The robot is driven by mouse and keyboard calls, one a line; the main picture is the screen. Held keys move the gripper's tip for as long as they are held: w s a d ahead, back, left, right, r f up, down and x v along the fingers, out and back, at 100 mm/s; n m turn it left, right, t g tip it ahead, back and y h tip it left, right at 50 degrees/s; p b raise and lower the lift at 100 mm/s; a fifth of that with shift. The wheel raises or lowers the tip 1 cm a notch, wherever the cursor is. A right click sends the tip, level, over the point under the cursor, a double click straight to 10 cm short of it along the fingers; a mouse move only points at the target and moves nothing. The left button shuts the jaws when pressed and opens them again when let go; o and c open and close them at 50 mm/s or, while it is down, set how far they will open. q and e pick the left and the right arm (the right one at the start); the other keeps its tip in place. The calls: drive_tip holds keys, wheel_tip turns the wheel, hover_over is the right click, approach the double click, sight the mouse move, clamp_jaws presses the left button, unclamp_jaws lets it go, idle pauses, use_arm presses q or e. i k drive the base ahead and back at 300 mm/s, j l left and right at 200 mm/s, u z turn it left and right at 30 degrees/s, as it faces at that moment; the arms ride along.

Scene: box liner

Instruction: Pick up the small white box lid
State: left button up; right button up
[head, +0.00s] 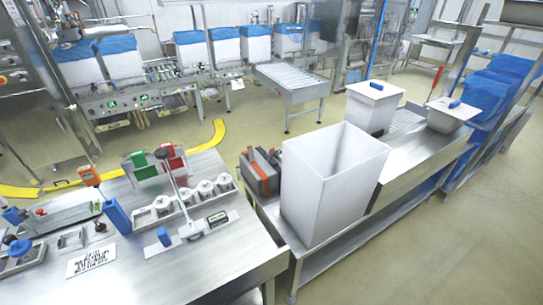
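A white lid (450,110) with a blue handle on top lies over a short white container (444,125) at the right end of the metal bench. A second white lid (374,91), also with a blue handle, covers a taller white box (370,114) to its left. I cannot tell for sure which of the two is the small box lid. A large white box (318,190) stands open at the front of the bench, with no lid on it. Neither of my grippers shows in the head view.
Blue-topped boxes line the conveyor (150,97) behind. Blue stacked material (490,90) stands at the right. The floor at the lower right (450,240) is clear.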

sight(374, 93)
drive_tip(key=l, duration=1.8)
drive_tip(key=k+l, duration=0.1)
drive_tip(key=l, duration=1.65)
drive_tip(key=i+l+z, duration=0.15)
drive_tip(key=i, duration=0.3)
drive_tip(key=i+l+z, duration=0.15)
drive_tip(key=i, duration=0.25)
